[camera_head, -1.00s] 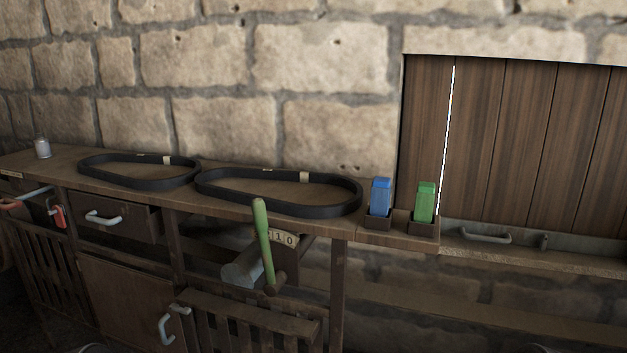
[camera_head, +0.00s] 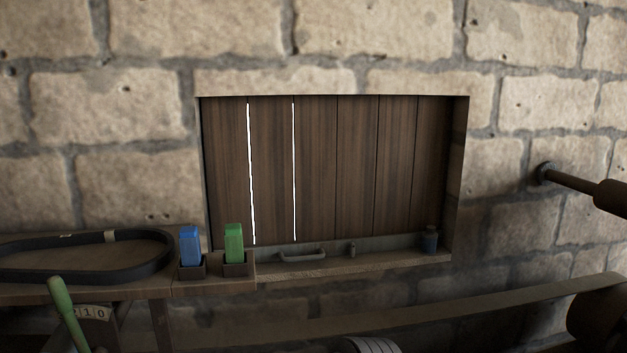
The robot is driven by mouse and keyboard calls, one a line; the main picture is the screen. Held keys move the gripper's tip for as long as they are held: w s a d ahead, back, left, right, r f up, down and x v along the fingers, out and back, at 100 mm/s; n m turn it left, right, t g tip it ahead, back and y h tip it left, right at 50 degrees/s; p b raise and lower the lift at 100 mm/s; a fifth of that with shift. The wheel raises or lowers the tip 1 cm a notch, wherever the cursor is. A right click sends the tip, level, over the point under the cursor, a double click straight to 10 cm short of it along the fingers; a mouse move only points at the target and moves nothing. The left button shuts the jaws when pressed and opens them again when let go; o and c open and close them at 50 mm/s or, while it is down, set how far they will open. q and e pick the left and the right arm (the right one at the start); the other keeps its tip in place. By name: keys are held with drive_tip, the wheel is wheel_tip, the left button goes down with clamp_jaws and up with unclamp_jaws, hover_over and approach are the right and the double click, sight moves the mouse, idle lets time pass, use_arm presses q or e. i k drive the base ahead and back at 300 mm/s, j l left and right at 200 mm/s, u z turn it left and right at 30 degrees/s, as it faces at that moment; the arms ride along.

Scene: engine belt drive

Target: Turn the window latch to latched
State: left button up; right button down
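The window (camera_head: 320,170) is a recess in the stone wall, closed by dark vertical wooden boards with thin bright gaps between some of them at the left. On the grey rail along its bottom is a curved pull handle (camera_head: 302,256). To the right of the handle is a small upright metal piece (camera_head: 352,248), which looks like the latch. It is too small to tell whether it is latched. Neither of my grippers is in view.
Blue (camera_head: 190,246) and green (camera_head: 234,243) blocks stand in small dark holders at the bench's right end. A black belt (camera_head: 90,272) lies on the bench; a green-handled lever (camera_head: 67,312) is in front. A small dark jar (camera_head: 429,239) stands at the sill's right. A brown rod (camera_head: 572,182) meets the wall at right.

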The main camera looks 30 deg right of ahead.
sight(351, 246)
drive_tip(key=z, duration=1.25)
drive_tip(key=i+l, duration=0.15)
drive_tip(key=l, duration=0.3)
drive_tip(key=i+l, duration=0.1)
drive_tip(key=l, duration=0.35)
drive_tip(key=i+l+u, duration=0.1)
drive_tip(key=l, duration=0.35)
drive_tip(key=i+l, duration=0.15)
drive_tip(key=l, duration=0.3)
